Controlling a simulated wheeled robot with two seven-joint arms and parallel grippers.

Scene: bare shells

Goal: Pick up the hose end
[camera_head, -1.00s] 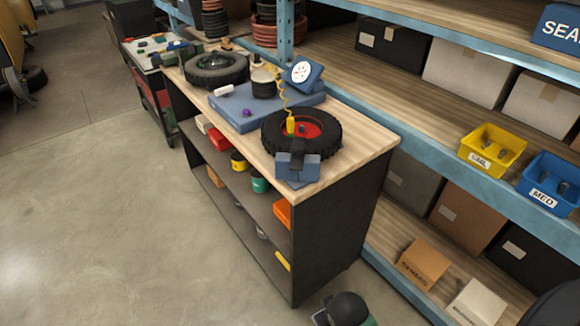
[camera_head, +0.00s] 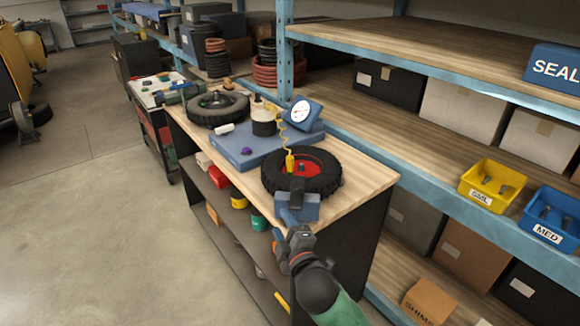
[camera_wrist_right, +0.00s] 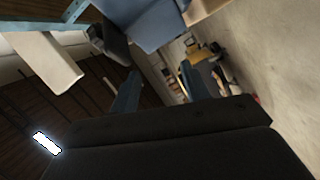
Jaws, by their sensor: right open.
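The yellow hose end (camera_head: 290,163) stands upright at the red hub of the black tyre (camera_head: 328,172) on the bench. A coiled yellow hose (camera_head: 283,128) runs from it up toward a blue gauge box (camera_head: 302,113) with a white dial. My right gripper (camera_head: 284,238) is in front of the bench's near end, below and apart from the hose end. In the right wrist view its two fingers (camera_wrist_right: 158,82) are spread with nothing between them. The hose end cannot be made out there. My left gripper is not in view.
A blue mat (camera_head: 232,150), a second tyre (camera_head: 218,110) and a black canister (camera_head: 264,125) are farther back. Shelving (camera_head: 420,185) stands on the right.

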